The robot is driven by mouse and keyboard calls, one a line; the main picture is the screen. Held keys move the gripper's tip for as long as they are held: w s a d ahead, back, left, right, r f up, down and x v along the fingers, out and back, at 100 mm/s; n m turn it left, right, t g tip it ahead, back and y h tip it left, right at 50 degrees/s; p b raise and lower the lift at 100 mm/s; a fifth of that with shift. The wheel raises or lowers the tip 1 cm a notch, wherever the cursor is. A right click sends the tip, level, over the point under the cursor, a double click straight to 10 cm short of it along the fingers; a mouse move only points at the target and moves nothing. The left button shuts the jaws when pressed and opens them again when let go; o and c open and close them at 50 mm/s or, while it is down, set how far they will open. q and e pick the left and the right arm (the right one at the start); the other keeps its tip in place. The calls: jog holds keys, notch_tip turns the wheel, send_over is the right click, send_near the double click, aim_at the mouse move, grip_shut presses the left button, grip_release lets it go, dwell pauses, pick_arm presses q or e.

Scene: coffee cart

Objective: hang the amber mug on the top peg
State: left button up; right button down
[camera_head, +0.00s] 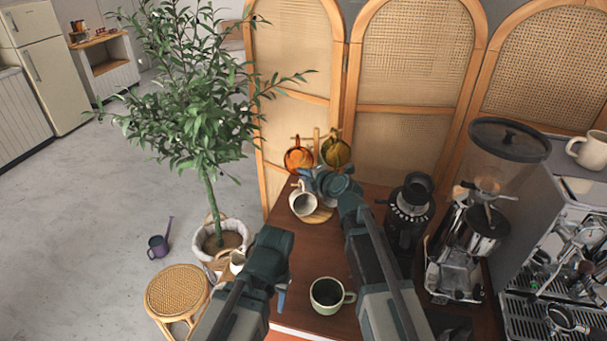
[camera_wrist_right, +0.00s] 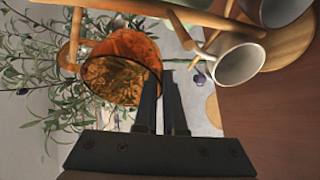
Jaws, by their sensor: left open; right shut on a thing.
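The amber mug (camera_head: 298,158) is at the left side of the wooden mug tree (camera_head: 316,143), up at the top peg's height. In the right wrist view the amber mug (camera_wrist_right: 122,68) is mouth toward the camera, with its handle side close to a wooden peg (camera_wrist_right: 75,38). I cannot tell whether the handle is around that peg. My right gripper (camera_head: 322,182) is shut on the amber mug's wall; its fingers (camera_wrist_right: 168,95) show there. My left gripper (camera_head: 268,262) is open and empty, low over the table's left side.
A white mug (camera_head: 304,204) is low at the tree, above its round wooden base (camera_head: 320,216). An olive-yellow mug (camera_head: 336,152) is on the tree's right. A green mug (camera_head: 326,295) stands in front; a grinder (camera_head: 408,212) stands right. A potted tree (camera_head: 222,240) is left.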

jog(key=c, duration=0.9)
grip_release()
pick_arm(q)
notch_tip(320, 180, up, 5)
jog(key=p, duration=0.5)
jog(key=shift+r, duration=0.15)
pick_arm(e)
jog(key=v, duration=1.3)
jog(key=shift+s+d+r, duration=0.15)
jog(key=shift+s+r, duration=0.05)
jog(key=shift+s, duration=0.15)
